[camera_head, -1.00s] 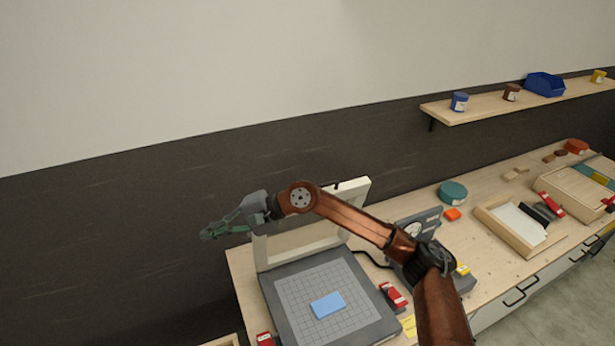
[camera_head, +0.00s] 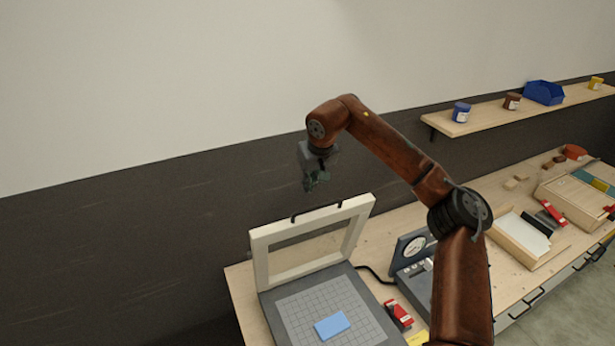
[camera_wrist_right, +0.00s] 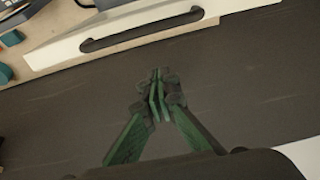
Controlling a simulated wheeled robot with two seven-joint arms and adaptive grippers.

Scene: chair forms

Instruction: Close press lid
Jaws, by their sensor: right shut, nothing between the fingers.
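The press stands on the bench with its white frame lid (camera_head: 262,262) raised upright at the back of the dark base (camera_head: 372,318). A black handle (camera_head: 317,212) runs along the lid's top edge; it also shows in the right wrist view (camera_wrist_right: 140,29). A light blue block (camera_head: 332,325) lies on the gridded plate inside the press. My right gripper (camera_head: 316,182) points down above the lid's top edge, apart from the handle. Its green fingers (camera_wrist_right: 158,92) are shut and empty. My left gripper is not in view.
A grey device with a round dial (camera_head: 413,247) stands right of the press, near a red clamp-like piece (camera_head: 398,314). A wooden tray (camera_head: 515,245) and a wooden box (camera_head: 572,205) are farther right. A wall shelf (camera_head: 500,112) holds jars and a blue bin.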

